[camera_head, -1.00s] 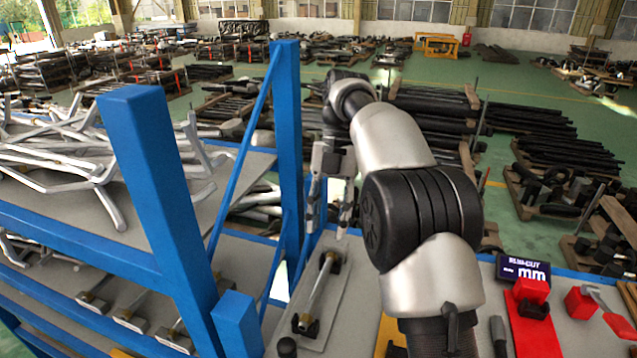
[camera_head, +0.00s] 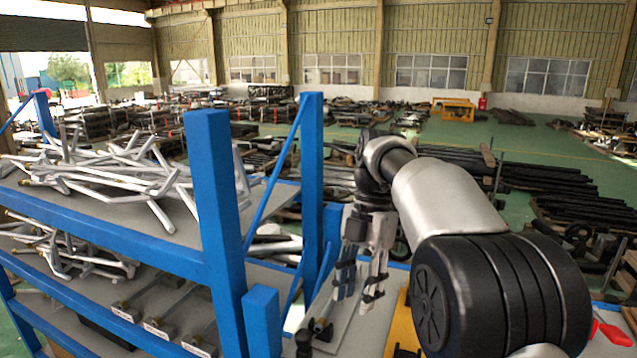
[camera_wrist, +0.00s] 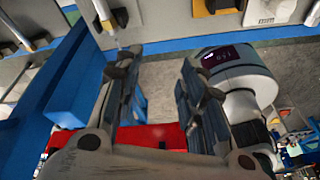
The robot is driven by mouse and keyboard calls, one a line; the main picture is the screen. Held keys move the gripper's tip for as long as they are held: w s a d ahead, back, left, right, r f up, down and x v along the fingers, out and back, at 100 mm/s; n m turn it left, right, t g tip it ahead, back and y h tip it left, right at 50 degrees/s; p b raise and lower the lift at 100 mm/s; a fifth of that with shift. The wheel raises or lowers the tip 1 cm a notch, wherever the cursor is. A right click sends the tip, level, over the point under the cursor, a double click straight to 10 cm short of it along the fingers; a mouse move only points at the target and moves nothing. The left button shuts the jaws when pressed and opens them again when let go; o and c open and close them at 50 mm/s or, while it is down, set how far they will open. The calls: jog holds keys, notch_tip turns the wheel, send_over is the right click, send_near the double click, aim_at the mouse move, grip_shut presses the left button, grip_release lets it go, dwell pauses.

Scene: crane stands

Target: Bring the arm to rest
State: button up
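My arm (camera_head: 440,200) reaches out from the lower right of the head view and bends down at the wrist. My gripper (camera_head: 361,290) hangs fingers down above the grey worktop, just right of a blue post. In the wrist view my gripper (camera_wrist: 157,75) has its two dark fingers well apart, with nothing between them. The gripper overlaps the plate and rod-like piece behind it in the head view, and I cannot tell how high above them it is.
A blue rack (camera_head: 222,190) stands close on the left, with bent silver tubes (camera_head: 110,175) on its upper shelf and several small fixtures lower down. A red tool (camera_head: 612,334) lies at the right edge. Floor stacks of dark bars (camera_head: 545,180) stand beyond.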

jog(key=s+d+f+m+t+b, duration=0.3)
jog(key=s+f+m+t+b, duration=0.1)
jog(key=s+f+m+b, duration=0.7)
jog(key=s+d+f+m+t+h+b, duration=0.1)
jog(key=s+d+f+m+t+b, duration=0.2)
jog(key=s+f+m+b, duration=0.8)
jog(key=s+d+f+m, duration=0.1)
jog(key=s+f+m, duration=0.4)
jog(key=f, duration=0.1)
jog(key=shift+f+t+h, duration=0.3)
jog(key=shift+t, duration=0.1)
